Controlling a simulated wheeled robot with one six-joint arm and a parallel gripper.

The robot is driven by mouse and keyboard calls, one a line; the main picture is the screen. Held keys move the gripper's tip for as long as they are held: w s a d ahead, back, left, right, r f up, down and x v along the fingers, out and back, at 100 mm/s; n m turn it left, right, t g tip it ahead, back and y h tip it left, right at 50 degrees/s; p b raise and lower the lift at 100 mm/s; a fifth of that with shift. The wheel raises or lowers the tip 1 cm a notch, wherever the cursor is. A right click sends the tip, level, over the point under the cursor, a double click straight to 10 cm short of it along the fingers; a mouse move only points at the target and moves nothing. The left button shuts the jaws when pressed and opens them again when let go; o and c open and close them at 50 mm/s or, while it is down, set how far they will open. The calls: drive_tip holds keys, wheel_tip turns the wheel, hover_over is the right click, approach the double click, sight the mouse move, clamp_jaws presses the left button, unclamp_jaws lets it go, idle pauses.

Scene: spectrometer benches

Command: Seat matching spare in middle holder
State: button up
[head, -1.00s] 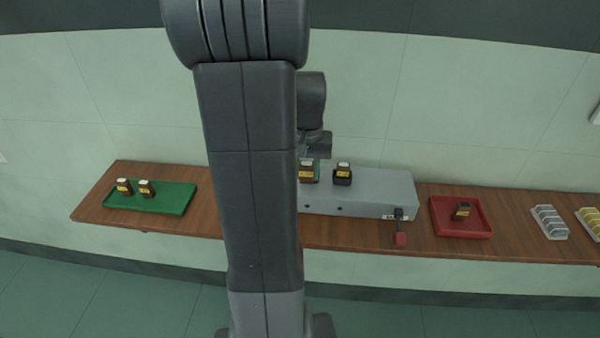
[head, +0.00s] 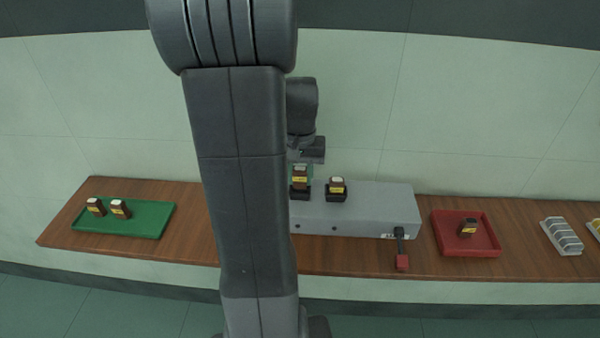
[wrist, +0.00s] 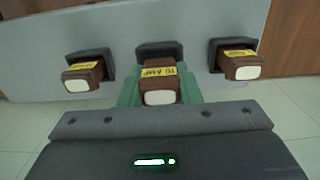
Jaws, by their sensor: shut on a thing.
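My gripper (wrist: 158,95) has green fingers and is shut on a brown fuse-like block with a yellow label, seen in the wrist view (wrist: 159,84) and the head view (head: 300,178). The block is upright at the dark middle holder (wrist: 160,50). In the head view it stands higher than its neighbour, over or partly in the holder (head: 300,193); its lower end is hard to see. Similar blocks sit in the left holder (wrist: 84,75) and right holder (wrist: 240,65) in the wrist view. My arm hides one of these in the head view.
A green tray (head: 150,222) with two blocks is at left. A red tray (head: 450,247) with one dark block (head: 468,228) is at right, then a ribbed rack (head: 562,237).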

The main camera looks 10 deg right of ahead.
drive_tip(key=shift+f+b, duration=0.35)
drive_tip(key=shift+f, duration=0.45)
drive_tip(key=shift+s+a+f, duration=0.1)
drive_tip(key=shift+s+f, duration=0.15)
idle(0.6)
drive_tip(key=shift+r, duration=0.15)
drive_tip(key=shift+r+p, duration=0.7)
drive_tip(key=shift+w+r, duration=0.15)
drive_tip(key=shift+w, duration=0.1)
drive_tip(key=shift+f+b, duration=0.4)
drive_tip(key=shift+f, duration=0.35)
idle(0.6)
drive_tip(key=shift+f, duration=0.2)
